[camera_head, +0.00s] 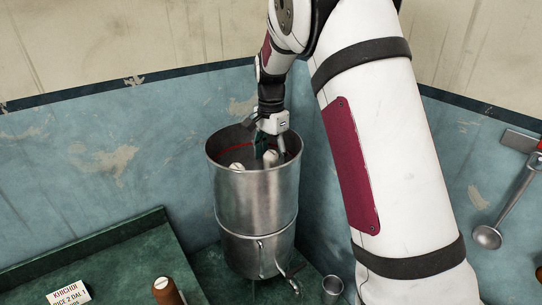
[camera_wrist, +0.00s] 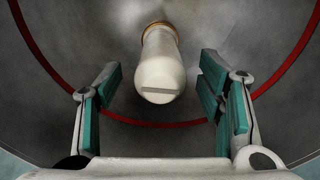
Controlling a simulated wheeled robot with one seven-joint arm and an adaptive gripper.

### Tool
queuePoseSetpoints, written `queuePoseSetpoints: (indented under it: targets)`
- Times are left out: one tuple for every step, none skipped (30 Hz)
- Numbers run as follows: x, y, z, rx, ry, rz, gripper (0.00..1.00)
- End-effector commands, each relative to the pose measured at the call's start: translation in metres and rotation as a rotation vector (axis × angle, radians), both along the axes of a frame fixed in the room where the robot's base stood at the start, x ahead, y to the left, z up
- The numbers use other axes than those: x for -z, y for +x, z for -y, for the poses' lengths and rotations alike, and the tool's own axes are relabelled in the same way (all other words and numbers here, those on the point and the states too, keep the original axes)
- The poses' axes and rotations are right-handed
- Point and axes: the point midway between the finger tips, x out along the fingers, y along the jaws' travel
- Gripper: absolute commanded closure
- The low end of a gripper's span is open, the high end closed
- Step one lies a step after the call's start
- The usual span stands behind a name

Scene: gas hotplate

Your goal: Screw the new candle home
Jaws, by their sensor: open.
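A steel filter vessel (camera_head: 256,205) stands in the corner with its top open. Inside it are two white candles with slotted tops, one at the left (camera_head: 237,167) and one at the right (camera_head: 270,157); their lower parts are hidden by the wall. My gripper (camera_head: 268,145) reaches down into the vessel beside the right candle. In the wrist view a white candle (camera_wrist: 161,72) with an orange-brown ring at its base lies between my gripper's (camera_wrist: 160,85) spread green-padded fingers. Gaps show on both sides of it. I cannot tell whether it is fully seated.
A brown candle-shaped piece (camera_head: 168,291) with a pale slotted top stands on the green counter by a written card (camera_head: 69,293). A small metal cup (camera_head: 332,286) stands right of the vessel's tap (camera_head: 290,280). A ladle (camera_head: 488,236) hangs at the right. A red line (camera_wrist: 40,62) rings the vessel's inside.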

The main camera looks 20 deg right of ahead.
Motion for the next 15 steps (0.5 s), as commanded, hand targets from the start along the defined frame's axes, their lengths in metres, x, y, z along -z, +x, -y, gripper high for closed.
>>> queuePoseSetpoints:
  targets:
    - [0.0,0.0,0.0005,-0.019,0.0,0.0,0.38]
    - [-0.0001,0.0,0.0006,-0.028,0.0,0.0,0.38]
    - [-0.0001,-0.0001,0.0007,-0.044,0.0,0.0,0.38]
    - [-0.0001,-0.0001,0.0007,-0.061,0.0,0.0,0.38]
    - [-0.0001,0.0,0.0006,-0.086,0.0,0.0,0.38]
    - [-0.0001,0.0001,0.0005,-0.131,0.0,0.001,0.38]
    - [-0.0001,0.0001,0.0006,-0.17,0.0,0.001,0.38]
    - [-0.0001,0.0001,0.0008,-0.211,0.0,0.001,0.38]
    - [-0.0002,0.0002,0.0008,-0.265,0.0,0.001,0.38]
    - [-0.0002,0.0001,0.0007,-0.305,0.0,0.001,0.38]
    - [-0.0003,0.0001,0.0008,-0.342,0.0,0.001,0.38]
    - [-0.0003,0.0,0.0006,-0.385,-0.001,0.001,0.38]
    - [-0.0004,0.0001,0.0005,-0.413,-0.001,0.001,0.38]
    - [-0.0004,0.0,0.0006,-0.435,-0.001,0.001,0.38]
    - [-0.0004,0.0,0.0008,-0.457,-0.001,0.001,0.38]
